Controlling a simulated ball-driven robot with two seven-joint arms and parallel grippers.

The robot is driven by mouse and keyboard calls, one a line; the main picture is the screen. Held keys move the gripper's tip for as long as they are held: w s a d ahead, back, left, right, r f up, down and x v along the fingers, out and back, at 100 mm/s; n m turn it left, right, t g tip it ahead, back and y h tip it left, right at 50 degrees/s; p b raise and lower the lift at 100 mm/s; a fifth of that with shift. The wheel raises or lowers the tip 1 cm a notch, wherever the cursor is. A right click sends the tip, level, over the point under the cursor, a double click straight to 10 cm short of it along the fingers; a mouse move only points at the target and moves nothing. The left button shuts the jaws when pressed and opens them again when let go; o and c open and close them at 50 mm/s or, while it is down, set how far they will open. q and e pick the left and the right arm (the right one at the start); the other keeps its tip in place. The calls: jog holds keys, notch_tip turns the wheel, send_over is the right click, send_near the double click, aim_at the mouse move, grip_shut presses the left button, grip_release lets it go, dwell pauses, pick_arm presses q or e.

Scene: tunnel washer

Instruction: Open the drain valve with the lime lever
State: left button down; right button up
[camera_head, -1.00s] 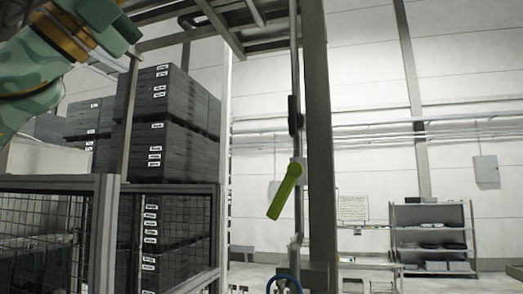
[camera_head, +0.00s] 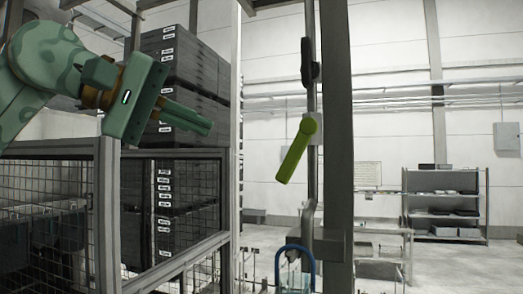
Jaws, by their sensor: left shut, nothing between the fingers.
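The lime lever (camera_head: 296,151) is on a thin vertical pipe (camera_head: 312,85) in the middle of the head view. It hangs down and slants to the lower left from its round pivot. My left gripper (camera_head: 208,127) is at the left of the lever and a little higher than its lower end. Its fingers are together, point right and hold nothing. A clear gap shows in the picture between the fingertips and the lever. The valve body behind the lever is mostly hidden. My right gripper is not in view.
A thick grey post (camera_head: 337,150) stands just right of the lever. A black fitting (camera_head: 310,60) is on the pipe above it. A blue loop-shaped part (camera_head: 295,250) is below. A mesh fence (camera_head: 105,215) and stacked dark crates (camera_head: 185,100) are at the left.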

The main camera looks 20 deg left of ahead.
aim_at(291, 173)
pick_arm(q)
jog(key=w+d+f+p, duration=0.2)
jog(key=w+d+f, duration=0.2)
jog(key=d, duration=0.4)
jog(key=shift+w+d+f, duration=0.2)
jog(key=shift+w+d, duration=0.15)
jog(key=shift+w, duration=0.3)
jog(key=shift+f, duration=0.1)
jog(key=shift+d+f+n+h+b, duration=0.25)
jog(key=shift+f+h+b, duration=0.25)
jog(key=shift+b, duration=0.95)
jog(key=n+b, duration=0.1)
jog(key=b, duration=0.2)
jog(key=d+f+t+h+b, duration=0.1)
jog(key=b, duration=0.2)
jog(key=shift+d+f+n+h, duration=0.1)
jog(key=shift+f+n+h, duration=0.2)
jog(key=shift+n, duration=0.05)
jog(key=shift+d+b, duration=0.25)
jog(key=shift+b, duration=0.2)
jog(key=shift+d, duration=0.3)
